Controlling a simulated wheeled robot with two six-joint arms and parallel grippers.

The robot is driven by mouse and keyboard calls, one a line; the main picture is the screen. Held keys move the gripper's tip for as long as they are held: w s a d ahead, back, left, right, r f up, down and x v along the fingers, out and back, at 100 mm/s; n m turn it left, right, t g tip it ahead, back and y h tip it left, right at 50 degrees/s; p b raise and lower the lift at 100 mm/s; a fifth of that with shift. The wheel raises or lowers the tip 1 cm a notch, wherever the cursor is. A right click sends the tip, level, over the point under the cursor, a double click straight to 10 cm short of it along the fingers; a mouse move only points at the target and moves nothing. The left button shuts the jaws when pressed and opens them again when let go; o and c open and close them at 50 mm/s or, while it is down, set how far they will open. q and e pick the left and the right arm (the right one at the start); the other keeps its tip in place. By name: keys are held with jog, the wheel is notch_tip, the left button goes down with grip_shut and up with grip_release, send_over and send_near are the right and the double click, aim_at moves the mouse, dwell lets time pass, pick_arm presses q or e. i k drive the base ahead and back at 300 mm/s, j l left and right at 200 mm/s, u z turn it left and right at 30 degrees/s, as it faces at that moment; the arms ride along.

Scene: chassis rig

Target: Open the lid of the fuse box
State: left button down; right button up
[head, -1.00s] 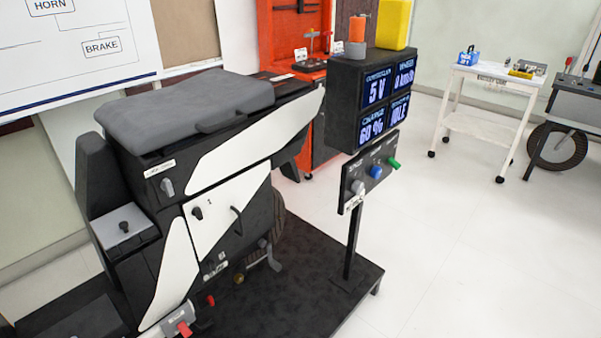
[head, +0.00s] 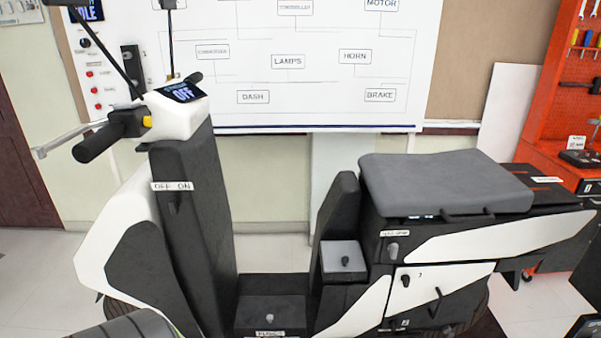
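A black box (head: 268,305) with a small knob (head: 270,318) on top sits on the scooter's footboard, at the bottom middle of the head view. A small white label (head: 270,333) at its front edge seems to read FUSES; it is partly cut off by the frame. Its top looks closed.
The scooter's front column (head: 185,215) and handlebar (head: 110,133) rise at the left. The grey seat (head: 445,185) and the white side panel (head: 440,290) are at the right. A wiring board (head: 300,110) hangs behind. An orange tool rack (head: 570,100) stands at the far right.

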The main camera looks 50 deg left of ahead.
aim_at(262, 317)
jog(key=u, duration=1.75)
